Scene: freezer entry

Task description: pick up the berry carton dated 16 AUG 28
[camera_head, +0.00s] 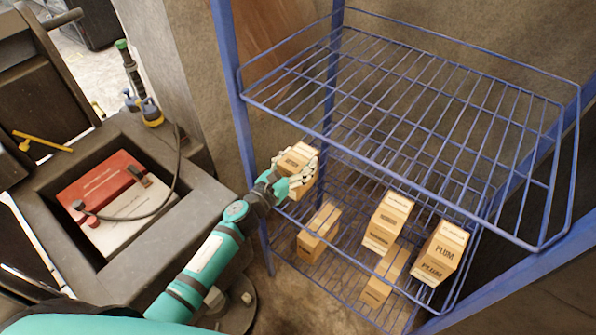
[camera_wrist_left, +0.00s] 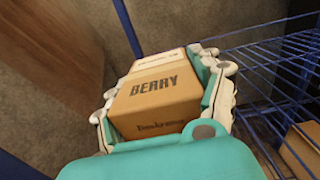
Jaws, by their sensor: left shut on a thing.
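My left gripper (camera_head: 298,172) is shut on a small brown carton (camera_head: 296,158) at the left side of the blue wire rack. In the left wrist view the carton (camera_wrist_left: 156,95) shows the word BERRY on its face, between the fingers of my gripper (camera_wrist_left: 165,90). A white label lies on its far part, but its print is too small to read, so the date cannot be told. The carton is tilted in the view. Whether it touches the shelf cannot be told. My right gripper is not in view.
The rack's upper wire shelf (camera_head: 420,110) is empty. Below stand a PLUM carton (camera_head: 440,252), another carton (camera_head: 388,220) and lower cartons (camera_head: 318,232) (camera_head: 385,275). A blue post (camera_head: 238,110) rises close to my left arm. A dark cart with a red box (camera_head: 100,180) stands left.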

